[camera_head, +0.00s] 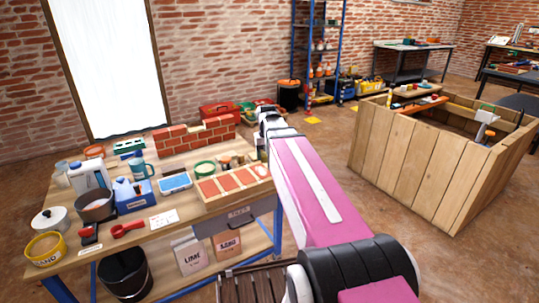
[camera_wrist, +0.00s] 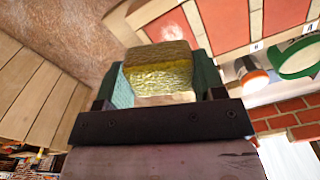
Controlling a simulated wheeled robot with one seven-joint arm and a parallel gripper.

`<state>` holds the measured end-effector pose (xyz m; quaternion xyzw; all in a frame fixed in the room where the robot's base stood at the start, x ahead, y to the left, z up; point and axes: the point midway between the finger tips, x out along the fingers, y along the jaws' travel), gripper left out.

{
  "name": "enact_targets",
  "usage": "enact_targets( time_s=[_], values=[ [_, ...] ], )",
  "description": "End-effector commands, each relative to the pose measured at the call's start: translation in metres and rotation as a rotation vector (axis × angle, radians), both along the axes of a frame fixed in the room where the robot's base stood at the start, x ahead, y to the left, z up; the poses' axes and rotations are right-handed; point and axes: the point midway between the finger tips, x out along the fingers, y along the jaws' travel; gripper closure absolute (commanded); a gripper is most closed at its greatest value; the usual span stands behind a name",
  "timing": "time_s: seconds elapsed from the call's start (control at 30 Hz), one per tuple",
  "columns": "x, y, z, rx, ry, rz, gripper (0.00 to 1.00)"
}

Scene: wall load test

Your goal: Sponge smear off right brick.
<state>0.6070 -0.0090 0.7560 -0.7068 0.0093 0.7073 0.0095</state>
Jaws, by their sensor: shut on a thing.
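My gripper (camera_wrist: 160,76) is shut on a yellow sponge (camera_wrist: 160,72) with a darker, brownish side, held between its green fingers. Past the sponge in the wrist view lies the right brick (camera_wrist: 182,36), red with a pale smear on it, partly hidden by the sponge and a finger. I cannot tell whether the sponge touches it. In the head view the right brick (camera_head: 262,170) also shows at the right end of the wooden tray (camera_head: 232,201), beside my arm. The gripper and sponge cannot be made out clearly there.
Other red bricks (camera_wrist: 222,20) lie in the same tray. A green tape roll (camera_head: 204,168) and a low brick wall (camera_head: 195,134) are behind the tray. Pots, jugs and a blue box (camera_head: 134,196) crowd the table's left. A wooden crate (camera_head: 410,161) stands right of my arm.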

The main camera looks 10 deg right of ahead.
Motion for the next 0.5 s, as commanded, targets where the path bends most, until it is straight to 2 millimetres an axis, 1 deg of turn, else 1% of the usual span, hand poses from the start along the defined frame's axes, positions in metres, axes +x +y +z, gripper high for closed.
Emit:
enact_targets(
  time_s=[0.17, 0.5],
  values=[
    [0.0, 0.0, -0.01, 0.0, 0.0, -0.001, 0.59],
    [0.001, 0.0, -0.04, 0.0, 0.001, -0.001, 0.59]
  ],
)
